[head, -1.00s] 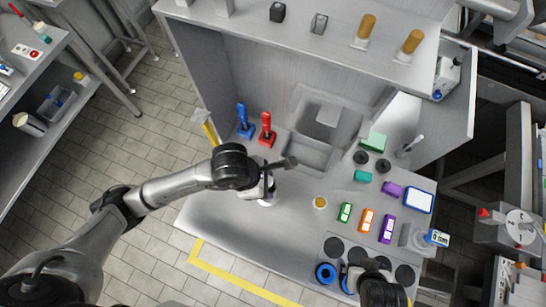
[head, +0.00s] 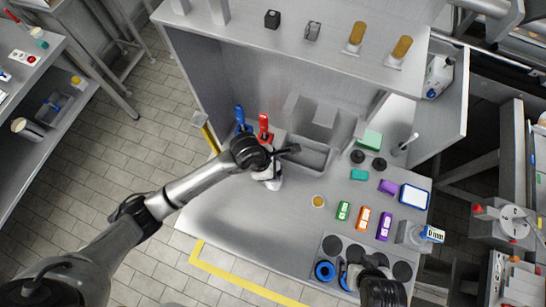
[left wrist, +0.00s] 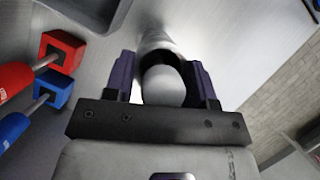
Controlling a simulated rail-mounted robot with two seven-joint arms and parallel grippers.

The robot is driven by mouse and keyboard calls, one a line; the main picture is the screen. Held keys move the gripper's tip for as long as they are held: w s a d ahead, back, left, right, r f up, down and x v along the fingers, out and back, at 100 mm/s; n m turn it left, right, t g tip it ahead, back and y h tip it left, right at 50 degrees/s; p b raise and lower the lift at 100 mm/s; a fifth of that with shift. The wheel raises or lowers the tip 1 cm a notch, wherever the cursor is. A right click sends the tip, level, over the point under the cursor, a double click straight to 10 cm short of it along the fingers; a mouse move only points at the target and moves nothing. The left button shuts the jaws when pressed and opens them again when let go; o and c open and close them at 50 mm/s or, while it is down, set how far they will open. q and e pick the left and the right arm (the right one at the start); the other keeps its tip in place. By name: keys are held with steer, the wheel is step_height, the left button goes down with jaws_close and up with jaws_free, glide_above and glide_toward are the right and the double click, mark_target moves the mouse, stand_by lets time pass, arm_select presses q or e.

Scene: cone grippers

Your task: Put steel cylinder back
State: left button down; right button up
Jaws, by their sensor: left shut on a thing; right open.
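My left gripper (left wrist: 162,82) is shut on a pale grey-white cylinder (left wrist: 163,50), which I take to be the steel cylinder. In the left wrist view the cylinder sits between the two dark purple fingers, its rounded near end towards the camera. In the head view my left gripper (head: 272,182) is over the left part of the bench, just in front of the red-handled tool; the arm and hand hide most of the cylinder there. My right gripper (head: 350,277) is at the bottom right, open, over the dark-spotted panel beside a blue ring (head: 325,271).
Red-handled (head: 264,124) and blue-handled (head: 240,117) tools stand close behind my left gripper. A sunken basin (head: 313,155) lies to its right. Green (head: 343,211), orange (head: 364,219) and purple (head: 384,226) blocks stand further right. The bench's front left (head: 225,225) is clear.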

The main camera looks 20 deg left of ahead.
arm_select(q)
steer(key=shift+f, duration=0.2)
steer(key=shift+f, duration=0.15)
steer(key=shift+c, duration=2.3)
jaws_free()
steer(key=v, duration=1.2)
steer(key=shift+b, duration=0.4)
steer(key=shift+d, duration=0.1)
